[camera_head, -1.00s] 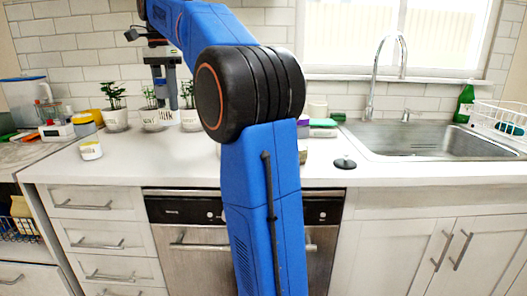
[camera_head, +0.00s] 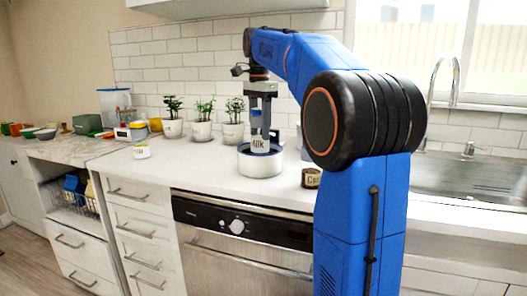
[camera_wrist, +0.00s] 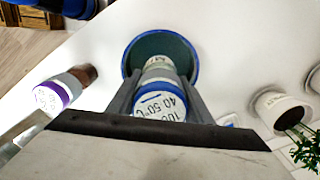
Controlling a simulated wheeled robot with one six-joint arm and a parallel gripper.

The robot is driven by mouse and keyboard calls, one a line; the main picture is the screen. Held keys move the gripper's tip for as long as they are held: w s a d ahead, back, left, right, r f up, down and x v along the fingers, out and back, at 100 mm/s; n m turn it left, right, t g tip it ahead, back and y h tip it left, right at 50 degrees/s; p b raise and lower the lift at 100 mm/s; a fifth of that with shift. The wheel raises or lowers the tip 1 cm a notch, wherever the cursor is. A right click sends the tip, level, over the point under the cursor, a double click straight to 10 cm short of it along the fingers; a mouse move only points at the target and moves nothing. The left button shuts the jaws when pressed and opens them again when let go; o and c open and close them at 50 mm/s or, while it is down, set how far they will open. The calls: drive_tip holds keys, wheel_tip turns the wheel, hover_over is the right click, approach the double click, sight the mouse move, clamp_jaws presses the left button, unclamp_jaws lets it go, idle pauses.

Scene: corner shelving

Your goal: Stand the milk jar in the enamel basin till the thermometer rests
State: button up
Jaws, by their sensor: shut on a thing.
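The milk jar (camera_head: 260,143), white with a "Milk" label and a blue lid, is upright between the fingers of my gripper (camera_head: 262,122). The enamel basin (camera_head: 260,169), white outside, is on the counter directly under it. In the wrist view the jar (camera_wrist: 160,100) lies against the basin's dark green inside, within its blue rim (camera_wrist: 194,62). The jar's lower end overlaps the basin's opening; I cannot tell whether it touches the floor. The wrist view shows both fingers (camera_wrist: 160,95) closed along the jar. Text reading "40-50°C" shows near its lid. I cannot make out a separate thermometer.
Potted plants (camera_head: 203,130) stand behind the basin by the tiled wall. A brown labelled jar (camera_head: 311,178) is right of the basin near the front edge. The counter between is clear.

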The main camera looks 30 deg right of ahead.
sight(259, 109)
drive_tip(key=shift+f, duration=2.85)
drive_tip(key=shift+f, duration=0.1)
drive_tip(key=o, duration=1.3)
drive_tip(key=shift+c, duration=0.2)
wheel_tip(259, 109, up, 12)
drive_tip(key=shift+r, duration=0.15)
